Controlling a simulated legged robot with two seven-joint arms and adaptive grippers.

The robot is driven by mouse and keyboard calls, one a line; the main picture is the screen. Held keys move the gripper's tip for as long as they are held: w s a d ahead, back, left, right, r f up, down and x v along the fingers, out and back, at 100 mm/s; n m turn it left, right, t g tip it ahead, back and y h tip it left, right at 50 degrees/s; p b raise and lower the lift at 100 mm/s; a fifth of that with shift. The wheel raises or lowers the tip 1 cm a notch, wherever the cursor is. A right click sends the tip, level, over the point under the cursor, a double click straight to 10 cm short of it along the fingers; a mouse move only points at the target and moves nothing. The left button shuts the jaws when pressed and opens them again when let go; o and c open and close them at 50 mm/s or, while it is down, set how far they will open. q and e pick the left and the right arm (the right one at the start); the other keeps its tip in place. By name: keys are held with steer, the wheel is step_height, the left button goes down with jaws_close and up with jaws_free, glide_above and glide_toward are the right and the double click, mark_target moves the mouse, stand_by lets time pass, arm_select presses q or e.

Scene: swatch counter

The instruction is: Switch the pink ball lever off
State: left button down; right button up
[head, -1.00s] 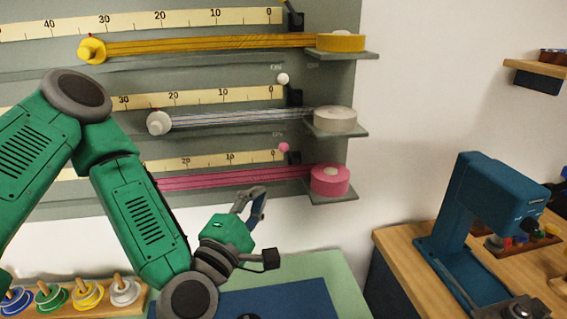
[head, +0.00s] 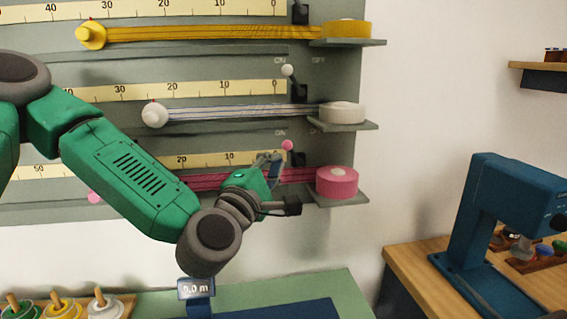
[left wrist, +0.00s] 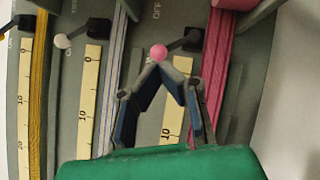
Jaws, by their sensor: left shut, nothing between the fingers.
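The pink ball lever (head: 287,145) is on the wall panel at the right end of the lowest ruler, just above the pink ribbon roll (head: 337,183). In the left wrist view its pink ball (left wrist: 158,52) shows right at my fingertips, on a dark arm that leads to a black base. My left gripper (head: 270,158) is shut and empty, its tips just left of the ball in the head view. I cannot tell whether they touch it. "ON" is printed left of the lever; an "OFF" label shows partly in the left wrist view. My right gripper is not in view.
A white ball lever (head: 288,70) and white roll (head: 342,113) sit above, with a yellow roll (head: 346,29) on the top shelf. A blue machine (head: 490,220) stands on the wooden counter at right. Spools stand at lower left.

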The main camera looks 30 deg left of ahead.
mark_target(285, 147)
arm_select(q)
steer(key=shift+w+r, duration=0.2)
steer(key=shift+w, duration=0.75)
steer(key=shift+w+r, duration=0.2)
steer(key=shift+w, duration=0.75)
steer(key=shift+w+a+r+m+p, duration=0.15)
steer(key=shift+a+m+p, duration=0.2)
steer(key=shift+p, duration=0.55)
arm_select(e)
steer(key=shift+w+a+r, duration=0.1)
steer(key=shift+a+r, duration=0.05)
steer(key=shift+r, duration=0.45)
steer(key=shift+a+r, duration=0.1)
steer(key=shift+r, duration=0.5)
arm_select(q)
steer(key=shift+d+g, duration=0.1)
steer(key=shift+g, duration=0.2)
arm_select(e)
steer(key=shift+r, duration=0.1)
